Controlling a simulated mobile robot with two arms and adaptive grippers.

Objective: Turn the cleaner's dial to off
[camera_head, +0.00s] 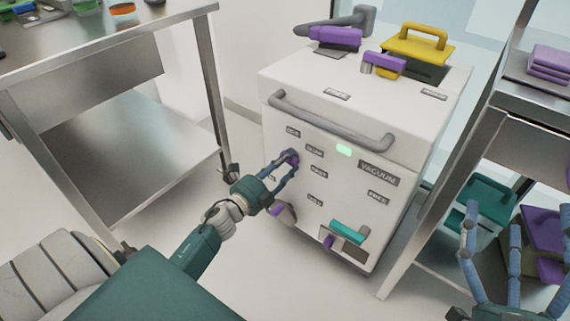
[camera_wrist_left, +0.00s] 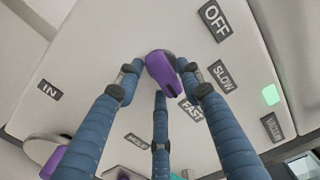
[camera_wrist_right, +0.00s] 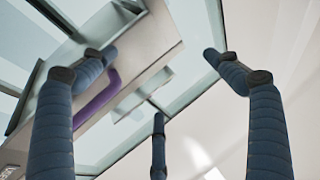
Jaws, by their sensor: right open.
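The cleaner (camera_head: 335,165) is a white box marked VACUUM on its front. Its purple dial (camera_wrist_left: 160,68) is on the front panel, and its lower end is near the FAST label (camera_wrist_left: 191,110). The SLOW label (camera_wrist_left: 222,76) and OFF label (camera_wrist_left: 217,20) are up and to the right. My left gripper (camera_head: 290,160) is at the dial, its fingers drawn in close on both sides of it. In the head view the fingers mostly cover the dial. My right gripper (camera_head: 497,225) is open and empty, at the lower right near the right shelves.
A green light (camera_head: 344,150) glows on the cleaner, below its grey handle bar (camera_head: 330,122). A yellow-handled lid (camera_head: 417,45) is on top. A teal lever (camera_head: 349,230) is low on the front. A metal table (camera_head: 120,40) stands left, shelves (camera_head: 495,130) right.

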